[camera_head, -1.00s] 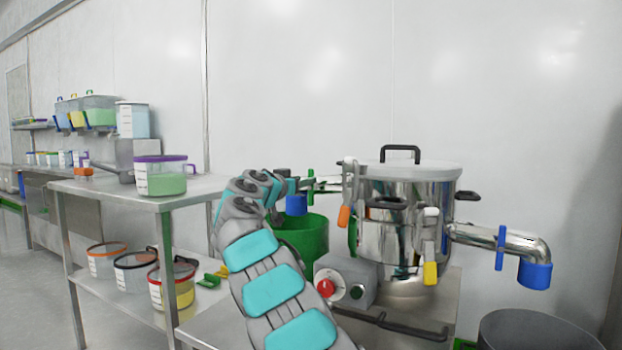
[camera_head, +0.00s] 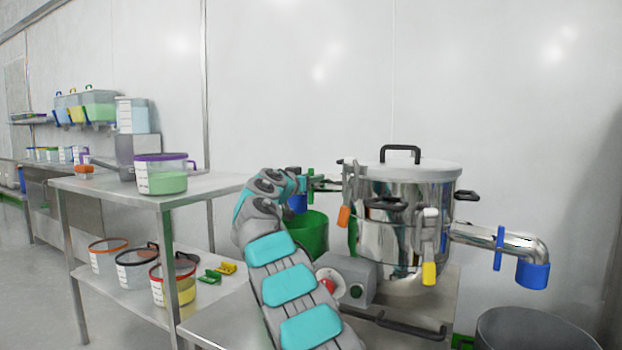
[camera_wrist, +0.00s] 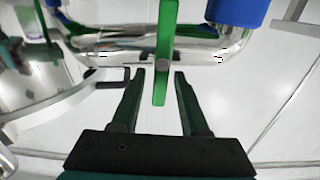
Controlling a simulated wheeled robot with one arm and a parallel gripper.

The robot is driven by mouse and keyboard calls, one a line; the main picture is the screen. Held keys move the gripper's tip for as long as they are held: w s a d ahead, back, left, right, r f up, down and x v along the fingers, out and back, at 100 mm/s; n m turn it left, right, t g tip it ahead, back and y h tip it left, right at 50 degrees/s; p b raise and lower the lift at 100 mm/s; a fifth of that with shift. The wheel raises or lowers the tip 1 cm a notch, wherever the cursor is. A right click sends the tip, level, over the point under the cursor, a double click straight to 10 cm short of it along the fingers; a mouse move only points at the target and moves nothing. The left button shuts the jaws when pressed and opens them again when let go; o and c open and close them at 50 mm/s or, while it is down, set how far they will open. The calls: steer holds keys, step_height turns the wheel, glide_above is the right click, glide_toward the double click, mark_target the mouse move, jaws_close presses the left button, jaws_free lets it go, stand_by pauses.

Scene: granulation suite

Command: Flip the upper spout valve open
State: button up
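The steel pot (camera_head: 395,215) stands at the right, with its upper spout on the left side, partly hidden behind my arm. The upper spout valve has a thin green handle (camera_head: 310,184), beside a blue spout end (camera_head: 298,203). In the wrist view, the steel spout (camera_wrist: 110,47) runs across the top and the green handle (camera_wrist: 163,45) stands upright in front of it. My gripper (camera_wrist: 159,74) is open, with the handle's lower end between its two fingers and a visible gap on each side. In the head view, my fingers cannot be made out.
A second spout (camera_head: 500,240) with a blue handle points right over a grey bin (camera_head: 535,330). A green bucket (camera_head: 310,235) sits below the upper spout. A control box (camera_head: 347,280) with a red knob is in front. A steel table (camera_head: 150,190) with tubs stands left.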

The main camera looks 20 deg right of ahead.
jaws_close()
stand_by(0.6)
steer(key=shift+w+a+f+n+p, duration=0.4)
steer(key=shift+n+p, duration=1.15)
steer(key=shift+n, duration=1.45)
steer(key=shift+w+a+f+n+p, duration=0.15)
steer(key=shift+w+f+n+p, duration=0.3)
steer(key=shift+n+p, duration=1.85)
steer(key=shift+w+a+f+n+p, duration=0.3)
steer(key=shift+f+n+p, duration=0.35)
steer(key=shift+n, duration=3.05)
steer(key=shift+r, duration=0.1)
steer(key=shift+o, duration=0.7)
jaws_free()
steer(key=shift+s, duration=0.1)
